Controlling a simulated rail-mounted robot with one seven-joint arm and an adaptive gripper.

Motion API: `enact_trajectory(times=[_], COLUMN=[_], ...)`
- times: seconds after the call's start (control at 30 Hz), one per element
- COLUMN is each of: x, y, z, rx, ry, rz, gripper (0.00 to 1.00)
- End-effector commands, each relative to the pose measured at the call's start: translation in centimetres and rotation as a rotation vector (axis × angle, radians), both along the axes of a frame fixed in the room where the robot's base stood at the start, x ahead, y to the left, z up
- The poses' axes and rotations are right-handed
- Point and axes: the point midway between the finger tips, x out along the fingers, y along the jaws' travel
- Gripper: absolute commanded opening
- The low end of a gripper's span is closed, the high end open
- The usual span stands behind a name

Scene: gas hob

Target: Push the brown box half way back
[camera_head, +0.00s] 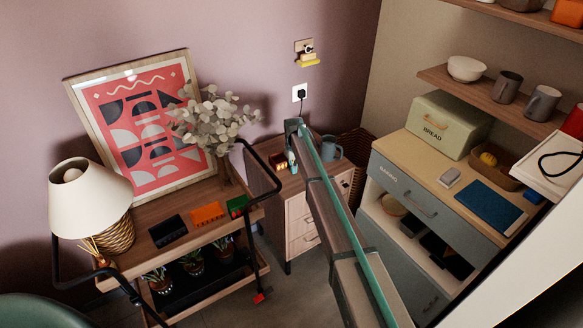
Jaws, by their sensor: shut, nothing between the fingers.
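A small dark reddish-brown box (278,160) stands on top of the light wooden drawer cabinet (298,208), near its left back. It is the likeliest brown box, though it is small and partly hard to make out. My gripper (292,164) is over the cabinet top, just right of this box, with its fingers shut and empty. I cannot tell whether it touches the box. My long arm crosses the cabinet and hides part of its top.
A grey-blue mug (331,149) stands right of my arm. A trolley (215,190) with a lamp (90,197), a framed picture (140,125) and small boxes is at left. A counter with a bread bin (434,124) is at right. A socket with a plug (299,93) is above.

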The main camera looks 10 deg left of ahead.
Motion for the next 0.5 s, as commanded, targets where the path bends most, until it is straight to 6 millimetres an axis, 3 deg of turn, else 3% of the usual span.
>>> enact_trajectory(times=[0.07,0.3,0.5], x=[-1.2,-0.7,-0.7], y=[-0.9,-0.6,-0.6], z=[0.0,5.2,8.4], rx=[0.0,0.001,0.0], ry=[0.0,-0.003,-0.001], rz=[-0.001,0.0,-0.001], gripper=[0.0,0.0,0.0])
